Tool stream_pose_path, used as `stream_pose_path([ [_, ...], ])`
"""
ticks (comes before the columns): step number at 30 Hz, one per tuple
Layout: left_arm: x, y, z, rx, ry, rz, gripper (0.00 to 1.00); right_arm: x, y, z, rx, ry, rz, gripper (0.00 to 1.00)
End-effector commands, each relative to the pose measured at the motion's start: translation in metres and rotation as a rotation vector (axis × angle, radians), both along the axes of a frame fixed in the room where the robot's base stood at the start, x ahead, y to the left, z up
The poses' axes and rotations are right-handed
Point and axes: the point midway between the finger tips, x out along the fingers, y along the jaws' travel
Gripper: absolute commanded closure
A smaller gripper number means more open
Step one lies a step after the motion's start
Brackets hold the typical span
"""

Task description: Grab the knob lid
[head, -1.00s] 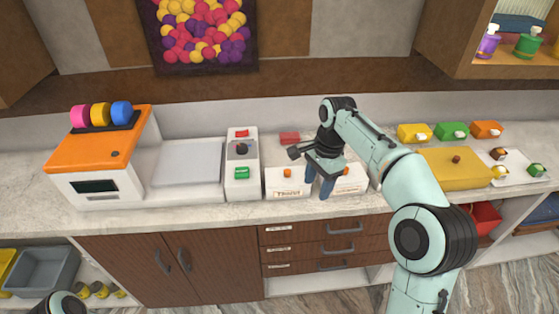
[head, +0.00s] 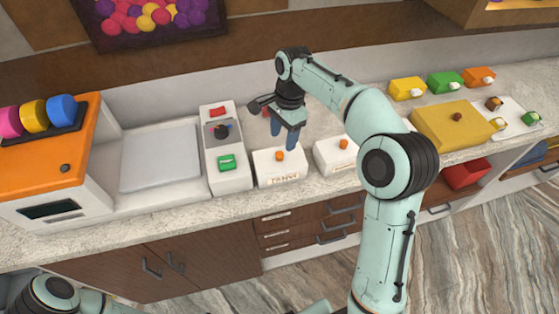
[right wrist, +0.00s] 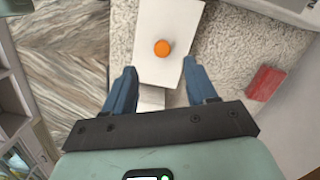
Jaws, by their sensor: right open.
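A white box lid (head: 264,165) with a small orange knob (head: 279,156) and lettering on its front sits on the counter. A second white lid (head: 325,155) with an orange knob (head: 343,144) is just right of it. My right gripper (head: 283,138) is open and empty, pointing down above and slightly behind the left lid. In the right wrist view a white lid (right wrist: 155,18) with its orange knob (right wrist: 162,47) lies ahead, the knob centred beyond the open blue fingers (right wrist: 160,72). A yellow box (head: 440,125) with a brown knob stands further right. My left gripper is out of view.
A grey-white device (head: 225,180) with red and green buttons stands close left of the lids. A red block (right wrist: 265,83) lies on the counter in the right wrist view. Several small coloured boxes line the back right. The counter front edge runs just before the lids.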

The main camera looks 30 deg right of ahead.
Motion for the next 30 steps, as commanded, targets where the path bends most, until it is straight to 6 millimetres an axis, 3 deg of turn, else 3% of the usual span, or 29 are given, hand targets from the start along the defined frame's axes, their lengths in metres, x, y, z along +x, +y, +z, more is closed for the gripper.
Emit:
stream_pose_path([
  [8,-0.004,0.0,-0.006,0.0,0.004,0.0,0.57,-0.001,0.003,-0.023,0.0,0.0,0.0,0.43],
  [15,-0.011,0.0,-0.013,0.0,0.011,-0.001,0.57,-0.003,0.008,-0.058,0.0,0.002,0.0,0.43],
  [25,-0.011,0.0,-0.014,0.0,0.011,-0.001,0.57,-0.002,0.009,-0.065,0.0,-0.003,0.0,0.43],
  [26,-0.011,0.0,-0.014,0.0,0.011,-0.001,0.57,-0.002,0.009,-0.065,0.0,-0.003,0.0,0.5],
  [30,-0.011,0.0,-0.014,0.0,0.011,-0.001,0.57,-0.002,0.009,-0.065,-0.001,-0.003,0.0,0.95],
])
